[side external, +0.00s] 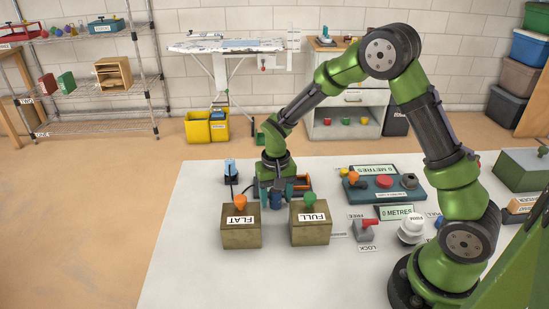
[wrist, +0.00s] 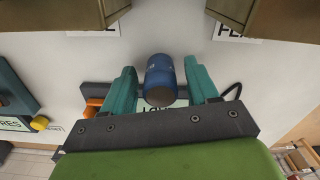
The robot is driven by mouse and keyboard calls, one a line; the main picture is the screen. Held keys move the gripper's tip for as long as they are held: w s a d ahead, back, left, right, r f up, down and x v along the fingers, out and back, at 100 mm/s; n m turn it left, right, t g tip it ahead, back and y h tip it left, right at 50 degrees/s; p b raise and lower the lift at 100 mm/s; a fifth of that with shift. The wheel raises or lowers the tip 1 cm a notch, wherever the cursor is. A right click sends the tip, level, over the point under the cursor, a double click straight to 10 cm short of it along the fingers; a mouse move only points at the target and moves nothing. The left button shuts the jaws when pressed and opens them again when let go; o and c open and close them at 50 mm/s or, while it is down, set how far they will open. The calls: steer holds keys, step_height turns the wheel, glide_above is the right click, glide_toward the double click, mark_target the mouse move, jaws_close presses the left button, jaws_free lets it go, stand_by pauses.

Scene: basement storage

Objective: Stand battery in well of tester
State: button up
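A blue cylinder, which looks like the battery (wrist: 159,72), is between the two teal fingers of my gripper (wrist: 161,88) in the wrist view. A gap shows on each side of it, so my gripper is open around it and not touching it. Its dull brown end faces the wrist camera. In the side view my gripper (side external: 277,190) points down behind the boxes. A dark unit with an orange part, probably the tester (side external: 305,184), is beside and behind the fingers. Its well is hidden, and I cannot tell what the battery rests on.
A box marked FLAT (side external: 241,234) with an orange knob and a box marked FULL (side external: 310,231) with a green knob stand close in front of my gripper. A teal panel (side external: 384,190) lies to the right. A light blue device (side external: 230,167) stands at left. The front-left tabletop is clear.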

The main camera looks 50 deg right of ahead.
step_height(320, 180, up, 17)
steer(key=s+a+r+n+t+y, duration=0.1)
steer(key=s+r+t, duration=0.2)
steer(key=s, duration=0.5)
steer(key=s+a+r+n+t+y, duration=0.1)
steer(key=s+r+t, duration=0.2)
steer(key=s, duration=0.6)
steer(key=shift+s+a+r+t, duration=0.15)
steer(key=shift+a+r+t, duration=0.2)
steer(key=shift+r+t, duration=0.1)
steer(key=shift+o, duration=0.5)
steer(key=shift+s+a+f, duration=0.1)
steer(key=shift+s+f, duration=0.1)
steer(key=shift+s, duration=0.3)
